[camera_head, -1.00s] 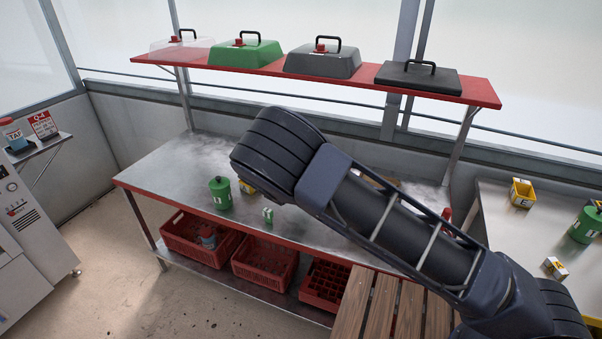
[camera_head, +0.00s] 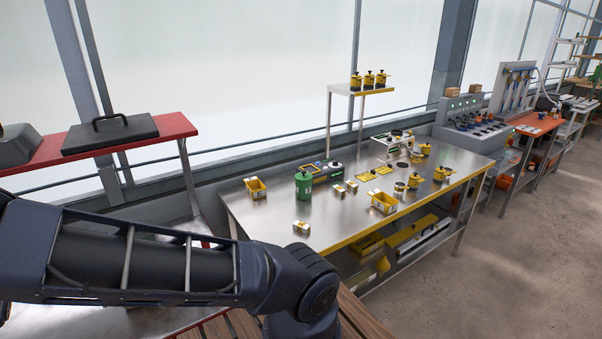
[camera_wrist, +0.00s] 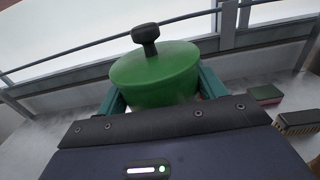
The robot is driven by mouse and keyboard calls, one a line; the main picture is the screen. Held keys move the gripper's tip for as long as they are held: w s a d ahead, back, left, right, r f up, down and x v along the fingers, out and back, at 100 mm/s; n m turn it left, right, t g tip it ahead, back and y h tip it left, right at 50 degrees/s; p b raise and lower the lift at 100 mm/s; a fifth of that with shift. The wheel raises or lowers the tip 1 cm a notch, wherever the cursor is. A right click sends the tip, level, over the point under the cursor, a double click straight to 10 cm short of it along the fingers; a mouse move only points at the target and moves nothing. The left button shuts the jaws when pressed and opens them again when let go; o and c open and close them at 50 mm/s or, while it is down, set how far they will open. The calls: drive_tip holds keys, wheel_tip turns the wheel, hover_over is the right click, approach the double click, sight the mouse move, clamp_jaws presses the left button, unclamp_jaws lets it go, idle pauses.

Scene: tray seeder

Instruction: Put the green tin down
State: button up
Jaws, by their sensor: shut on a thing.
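A green tin (camera_wrist: 155,75) with a domed lid and a black knob is between the fingers of my gripper (camera_wrist: 160,92) in the wrist view. The gripper is shut on it, and the tin stands about upright in the picture. Its underside is hidden by the gripper body, so I cannot tell whether it touches a surface. In the head view my gripper is out of frame. Another green tin (camera_head: 303,186) stands on the steel table (camera_head: 270,225) there.
In the wrist view a green and red block (camera_wrist: 265,93) and a brush (camera_wrist: 298,122) lie right of the tin. The steel table also bears yellow bins (camera_head: 384,203), small boxes (camera_head: 302,227) and yellow pots (camera_head: 441,174). A red shelf (camera_head: 170,128) is at left.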

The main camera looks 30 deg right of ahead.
drive_tip(key=w+d+r+m+g+h, duration=0.1)
drive_tip(key=w+d+m+h, duration=0.15)
drive_tip(key=w+d, duration=0.65)
drive_tip(key=w+d+r+m+g+h, duration=0.1)
drive_tip(key=w+d+m+h, duration=0.2)
drive_tip(key=d, duration=1.1)
drive_tip(key=w+d+r+m+g+h, duration=0.1)
drive_tip(key=w+d+h, duration=0.4)
drive_tip(key=d, duration=0.7)
drive_tip(key=s+d+m+g+h, duration=0.2)
drive_tip(key=d+m+g, duration=0.1)
drive_tip(key=d, duration=1.3)
drive_tip(key=s+d+r+m+g+h, duration=0.15)
drive_tip(key=d+g, duration=0.25)
drive_tip(key=d, duration=1.2)
drive_tip(key=s+d+m+g+h, duration=0.1)
drive_tip(key=d+m+g+h, duration=0.25)
drive_tip(key=d, duration=1.25)
drive_tip(key=w+d+r, duration=0.1)
drive_tip(key=w+d, duration=0.2)
drive_tip(key=d, duration=0.4)
drive_tip(key=w+d+t, duration=0.1)
drive_tip(key=w+d, duration=0.2)
drive_tip(key=d, duration=0.5)
drive_tip(key=shift+d+r, duration=0.25)
drive_tip(key=shift+r, duration=0.1)
wheel_tip(320, 180, down, 20)
drive_tip(key=shift+f, duration=0.1)
